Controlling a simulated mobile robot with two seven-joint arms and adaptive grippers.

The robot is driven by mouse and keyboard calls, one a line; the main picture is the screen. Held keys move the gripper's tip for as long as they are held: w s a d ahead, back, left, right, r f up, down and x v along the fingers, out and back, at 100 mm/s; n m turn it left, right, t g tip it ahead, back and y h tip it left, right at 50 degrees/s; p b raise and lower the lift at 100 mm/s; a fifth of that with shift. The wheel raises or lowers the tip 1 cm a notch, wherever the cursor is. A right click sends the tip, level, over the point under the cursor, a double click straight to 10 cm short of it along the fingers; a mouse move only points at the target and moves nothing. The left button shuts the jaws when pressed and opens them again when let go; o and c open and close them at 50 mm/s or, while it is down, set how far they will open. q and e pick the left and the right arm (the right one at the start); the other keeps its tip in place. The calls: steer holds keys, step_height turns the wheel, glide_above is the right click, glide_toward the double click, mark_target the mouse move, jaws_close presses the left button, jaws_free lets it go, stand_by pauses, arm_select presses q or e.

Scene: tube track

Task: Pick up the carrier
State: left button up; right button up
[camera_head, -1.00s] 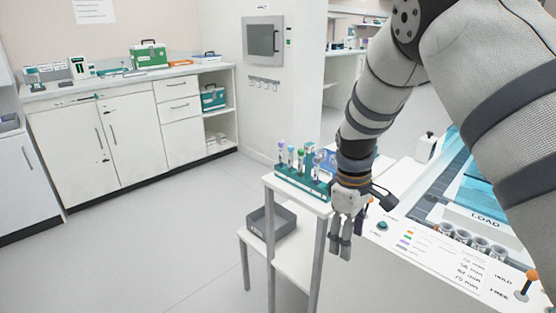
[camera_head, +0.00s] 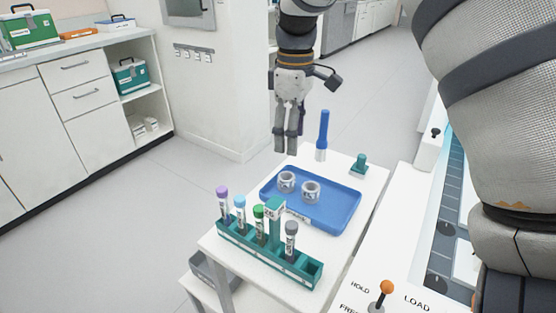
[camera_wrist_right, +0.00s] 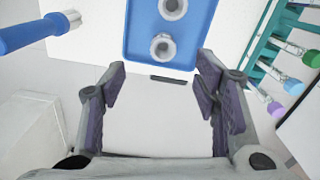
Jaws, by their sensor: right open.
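Two pale grey ring-shaped carriers, one at the left (camera_head: 286,182) and one at the right (camera_head: 311,191), stand side by side on a blue tray (camera_head: 340,224) on a white side table. In the right wrist view they show at the top (camera_wrist_right: 173,8) and just below (camera_wrist_right: 162,46), near the tray's edge. My right gripper (camera_head: 286,150) points down beside the table's far left edge, apart from both carriers. In the right wrist view it (camera_wrist_right: 160,82) is open, with nothing between its fingers. My left gripper is not in view.
A green rack (camera_head: 262,258) with several capped tubes stands at the table's near edge. A blue-handled tool (camera_head: 323,130) stands upright behind the tray, beside a small green piece (camera_head: 359,163). At the right is the track machine with an orange-knobbed lever (camera_head: 386,288).

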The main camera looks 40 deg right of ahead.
glide_above(287, 178)
steer(key=s, duration=0.2)
steer(key=f, duration=0.5)
steer(key=shift+w+b, duration=0.2)
steer(key=shift+b, duration=0.1)
steer(key=f, duration=0.6)
steer(key=shift+w+a+f, duration=0.35)
steer(key=shift+w, duration=0.05)
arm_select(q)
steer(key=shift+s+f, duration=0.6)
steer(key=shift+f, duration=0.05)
arm_select(e)
steer(key=c, duration=1)
